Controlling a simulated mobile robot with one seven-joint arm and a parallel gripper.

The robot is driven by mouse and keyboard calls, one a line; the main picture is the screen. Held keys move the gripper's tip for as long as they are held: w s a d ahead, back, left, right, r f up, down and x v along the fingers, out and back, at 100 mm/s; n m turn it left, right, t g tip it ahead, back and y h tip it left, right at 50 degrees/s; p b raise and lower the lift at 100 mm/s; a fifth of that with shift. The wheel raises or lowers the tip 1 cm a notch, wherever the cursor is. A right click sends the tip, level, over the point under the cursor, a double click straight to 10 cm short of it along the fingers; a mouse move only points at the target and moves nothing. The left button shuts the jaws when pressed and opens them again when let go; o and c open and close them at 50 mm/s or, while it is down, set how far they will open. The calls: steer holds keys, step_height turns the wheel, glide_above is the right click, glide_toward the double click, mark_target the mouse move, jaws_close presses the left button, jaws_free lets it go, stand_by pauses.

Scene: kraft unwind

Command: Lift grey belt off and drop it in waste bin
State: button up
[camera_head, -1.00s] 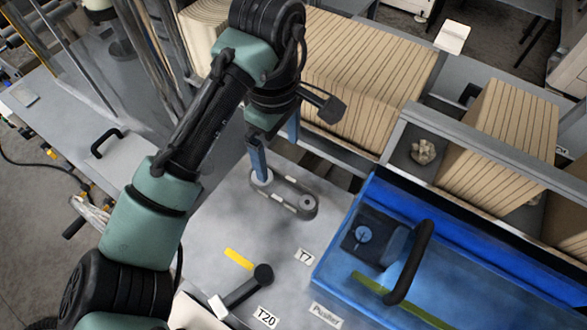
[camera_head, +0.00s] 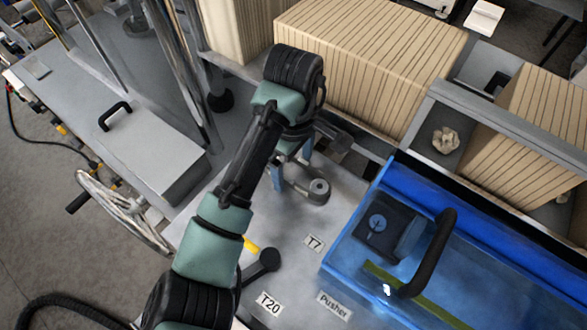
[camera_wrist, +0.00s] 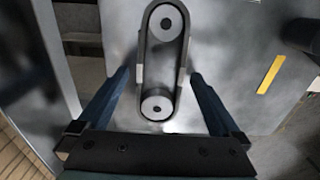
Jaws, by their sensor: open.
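The grey belt (camera_wrist: 141,72) runs as a long loop around two round pulleys on a flat metal plate. In the wrist view one pulley (camera_wrist: 165,22) is at the top and the other (camera_wrist: 157,106) is nearer my gripper. My gripper (camera_wrist: 160,76) is open, with one blue finger on each side of the belt. I cannot tell whether the fingers touch it. In the head view my gripper (camera_head: 291,168) hides much of the belt (camera_head: 301,192), and the right pulley (camera_head: 319,187) shows. A grey open compartment with crumpled paper (camera_head: 446,140) may be the waste bin.
A blue tray (camera_head: 340,262) with a black handle (camera_head: 432,255) stands right of the belt. Striped stacks (camera_head: 370,60) stand behind. A black lever (camera_head: 262,262) and a yellow strip (camera_wrist: 271,75) are on the plate, with bare metal around them.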

steer(key=c, duration=1.4)
steer(key=shift+c, duration=0.2)
steer(key=shift+r, duration=0.15)
